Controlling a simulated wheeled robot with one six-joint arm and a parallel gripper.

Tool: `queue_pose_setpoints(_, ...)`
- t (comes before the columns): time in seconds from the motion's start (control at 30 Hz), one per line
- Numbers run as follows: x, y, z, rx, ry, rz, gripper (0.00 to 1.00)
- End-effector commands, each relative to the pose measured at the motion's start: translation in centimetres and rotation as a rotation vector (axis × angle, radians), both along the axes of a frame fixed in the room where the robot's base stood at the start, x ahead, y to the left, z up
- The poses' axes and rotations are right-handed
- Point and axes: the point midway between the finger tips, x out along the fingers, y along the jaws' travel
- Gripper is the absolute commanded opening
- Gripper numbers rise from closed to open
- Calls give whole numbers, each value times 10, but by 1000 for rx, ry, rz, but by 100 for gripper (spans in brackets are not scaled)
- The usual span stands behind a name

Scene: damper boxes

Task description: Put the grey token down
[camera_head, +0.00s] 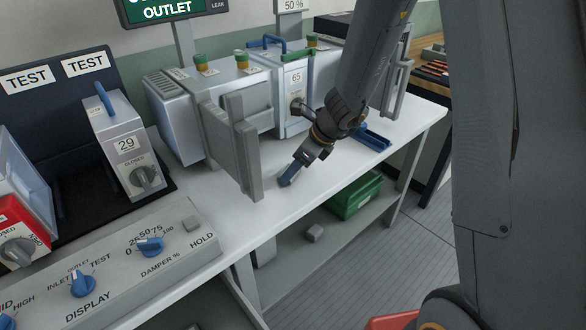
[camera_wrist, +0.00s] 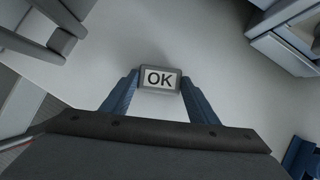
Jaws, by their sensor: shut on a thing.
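The grey token (camera_wrist: 160,69), a small block with a white label reading "OK", sits between the blue fingertips of my gripper (camera_wrist: 158,84) in the wrist view. My gripper is shut on it, with one finger on each side. In the head view my gripper (camera_head: 288,180) points down and left, low over the white bench top (camera_head: 330,167), right of the grey bracket. The token cannot be made out there. Whether it touches the bench I cannot tell.
The grey bracket (camera_head: 245,150) stands close left of my gripper. A box marked 65 (camera_head: 296,90) is behind, and a blue holder (camera_head: 372,138) lies to the right. A green bin (camera_head: 355,195) and a small grey block (camera_head: 314,233) are on the lower shelf.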

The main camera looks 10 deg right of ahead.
Motion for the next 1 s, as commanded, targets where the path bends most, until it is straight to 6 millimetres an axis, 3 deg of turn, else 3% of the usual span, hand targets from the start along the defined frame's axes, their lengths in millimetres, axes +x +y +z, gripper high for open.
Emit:
queue_pose_setpoints(0.3, 0, -1, -3, 0, -1, 0, 32)
queue_pose_setpoints(0.33, 0, -1, -2, 0, -1, 0, 59)
queue_pose_setpoints(0.43, 0, -1, -2, 0, 0, 0, 73)
queue_pose_setpoints(0.8, 0, -1, 1, 0, 0, 0, 73)
queue_pose_setpoints(1.0, -7, -13, 29, 0, -5, 0, 73)
